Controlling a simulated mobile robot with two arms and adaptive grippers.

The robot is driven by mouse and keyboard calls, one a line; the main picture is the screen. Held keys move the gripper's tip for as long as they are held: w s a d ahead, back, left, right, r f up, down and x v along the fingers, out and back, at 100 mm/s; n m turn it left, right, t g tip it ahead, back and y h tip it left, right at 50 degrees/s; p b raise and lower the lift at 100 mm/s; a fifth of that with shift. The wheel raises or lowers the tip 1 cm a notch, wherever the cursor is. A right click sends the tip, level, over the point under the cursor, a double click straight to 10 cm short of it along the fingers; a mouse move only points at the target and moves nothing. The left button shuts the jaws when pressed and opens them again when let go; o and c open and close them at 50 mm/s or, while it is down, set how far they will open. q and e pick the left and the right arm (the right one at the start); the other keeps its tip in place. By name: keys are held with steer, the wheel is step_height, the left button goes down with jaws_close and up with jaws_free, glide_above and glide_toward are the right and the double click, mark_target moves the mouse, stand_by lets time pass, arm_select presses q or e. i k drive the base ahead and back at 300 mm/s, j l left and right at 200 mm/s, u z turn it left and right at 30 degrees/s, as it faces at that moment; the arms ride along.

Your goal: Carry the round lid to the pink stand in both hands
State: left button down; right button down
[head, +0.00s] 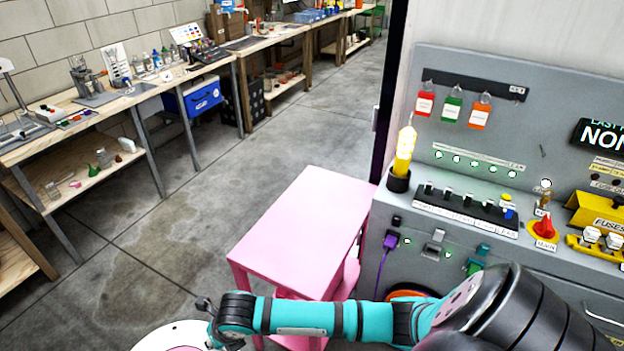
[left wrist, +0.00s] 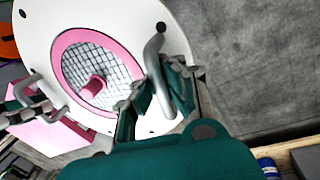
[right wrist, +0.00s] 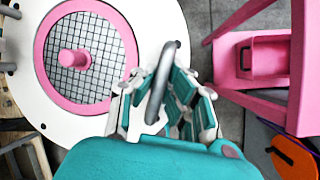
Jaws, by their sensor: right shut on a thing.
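The round lid (head: 165,337) shows only in part at the bottom edge of the head view. It has a white rim, a pink ring, a mesh centre and a pink knob, clear in the right wrist view (right wrist: 155,30). My right gripper (right wrist: 158,90) is shut on a curved metal handle at the lid's edge. In the left wrist view, the lid (left wrist: 105,22) has another handle (left wrist: 155,75) between the fingers of my left gripper (left wrist: 153,92); their grip is unclear. The pink stand (head: 305,215) is beyond my right arm, apart from the lid.
A grey control panel (head: 470,190) with switches and a yellow lamp stands right of the pink stand. Wooden workbenches (head: 120,100) line the left wall. The concrete floor (head: 190,215) between the benches and stand is clear. An orange round thing (right wrist: 295,155) lies near the stand.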

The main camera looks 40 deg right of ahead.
mark_target(298, 240)
steer(key=i+l+z, duration=0.1)
steer(key=i+z, duration=0.6)
steer(key=i+j+z, duration=0.3)
steer(key=i, duration=0.2)
steer(key=i+z, duration=0.1)
steer(key=z, duration=0.8)
